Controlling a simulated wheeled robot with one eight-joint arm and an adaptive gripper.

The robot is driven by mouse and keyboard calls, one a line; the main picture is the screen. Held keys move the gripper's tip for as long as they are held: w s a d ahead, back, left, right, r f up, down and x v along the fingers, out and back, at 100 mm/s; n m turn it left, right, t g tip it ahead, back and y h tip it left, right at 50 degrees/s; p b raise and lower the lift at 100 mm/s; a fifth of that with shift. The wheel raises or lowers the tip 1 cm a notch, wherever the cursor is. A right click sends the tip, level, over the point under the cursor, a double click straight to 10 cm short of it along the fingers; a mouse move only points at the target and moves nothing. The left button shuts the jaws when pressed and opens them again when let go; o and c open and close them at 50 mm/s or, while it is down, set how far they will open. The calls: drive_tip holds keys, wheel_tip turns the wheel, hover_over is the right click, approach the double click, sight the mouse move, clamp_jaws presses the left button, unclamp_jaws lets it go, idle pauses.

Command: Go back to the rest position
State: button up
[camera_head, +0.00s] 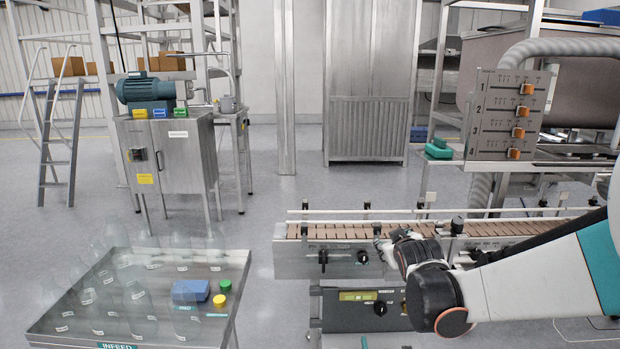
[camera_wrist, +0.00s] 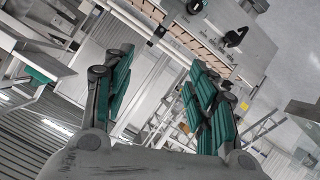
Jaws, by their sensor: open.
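My gripper (camera_wrist: 158,100) is open and empty in the wrist view, with its green-padded fingers spread wide apart. In the head view my arm comes in from the right. My gripper (camera_head: 398,240) is partly hidden behind my dark wrist there, in front of the conveyor (camera_head: 345,258) with brown slats. The conveyor also shows at the top of the wrist view (camera_wrist: 188,36). I cannot tell from the head view whether the gripper touches the rail.
A control box (camera_head: 365,309) sits below the conveyor. A tray labelled INFEED (camera_head: 60,335) with several clear bottles, a blue block (camera_head: 190,290) and two caps stands at front left. A panel with orange sliders (camera_head: 507,115) is at right. The middle floor is clear.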

drive_tip(key=s+a+m+g+y, duration=0.1)
drive_tip(key=s+m+g, duration=0.3)
drive_tip(key=s, duration=3.2)
drive_tip(key=shift+a+f+g, duration=0.15)
drive_tip(key=shift+a+g, duration=0.4)
drive_tip(key=shift+g, duration=0.35)
